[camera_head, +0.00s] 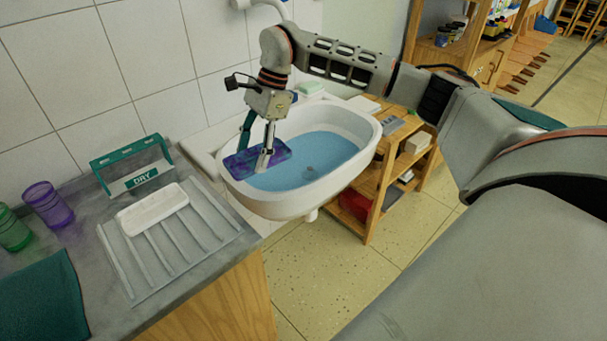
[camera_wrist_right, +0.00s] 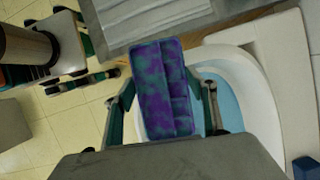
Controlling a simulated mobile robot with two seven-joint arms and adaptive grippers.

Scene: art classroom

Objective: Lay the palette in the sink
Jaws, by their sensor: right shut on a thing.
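The palette (camera_head: 246,163) is a purple and teal blotched tray with compartments; it also shows in the right wrist view (camera_wrist_right: 161,88). My right gripper (camera_head: 266,157) is shut on it and holds it at the left side of the sink. The sink (camera_head: 362,128) is a white wall basin with a blue inside; its rim also shows in the right wrist view (camera_wrist_right: 258,98). The palette overlaps the left part of the basin in the head view. I cannot tell whether it touches the basin. My left gripper is not in view.
A grey counter with a ridged drainboard (camera_head: 213,216) stands left of the sink. It bears a white dish (camera_head: 152,209), a green "DRY" rack (camera_head: 141,180), a purple cup (camera_head: 47,204) and a green cup (camera_head: 12,230). A wooden shelf (camera_head: 370,207) stands right of the sink.

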